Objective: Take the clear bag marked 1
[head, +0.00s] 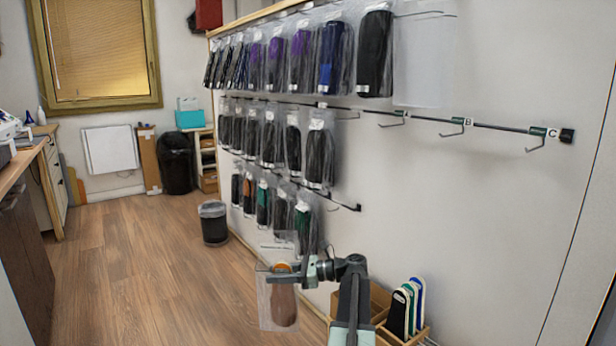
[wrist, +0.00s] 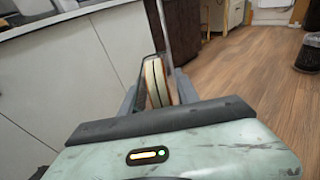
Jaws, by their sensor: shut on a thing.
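A clear bag (head: 264,310) with a brown insole pair in it hangs from my gripper (head: 284,276) in the head view, low in front of the wall racks. I cannot read a mark 1 on it. In the wrist view my gripper (wrist: 158,95) is shut on this bag, and the insoles (wrist: 155,80) show edge-on between the fingers as cream and brown layers. The bag is clear of the wall and of the floor.
Several bagged insoles hang in rows on the wall rails (head: 290,150). Bare hooks, with B (head: 463,124) and C (head: 548,135) labels readable, are at right. A wooden box (head: 400,335) of insoles stands right of my arm. A bin (head: 213,223) stands on open floor.

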